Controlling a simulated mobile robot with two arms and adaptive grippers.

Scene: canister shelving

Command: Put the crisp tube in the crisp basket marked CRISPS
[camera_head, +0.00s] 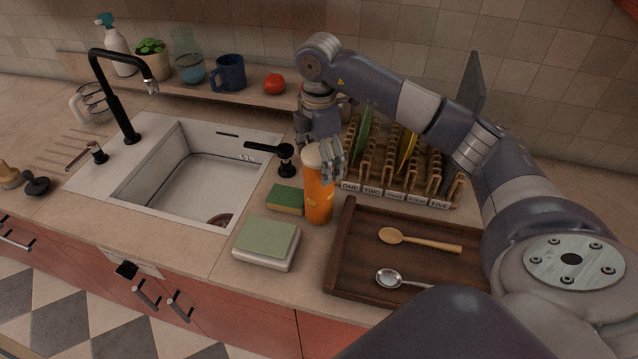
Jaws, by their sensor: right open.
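The crisp tube is an orange cylinder (318,198) with a pale top, standing upright on the counter between the green sponge and the wooden tray. My right gripper (326,160) is at the tube's upper part, with grey fingers in front of and beside it. Its jaws are open; whether a finger touches the tube I cannot tell. My left gripper is not in view. No basket marked CRISPS shows in this view.
A wooden tray (340,270) with two spoons lies right of the tube. A plate rack (440,200) labelled ONE to FIVE stands behind. A green sponge (286,199), a cloth-topped box (266,243) and a sink (136,188) with a black tap are to the left.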

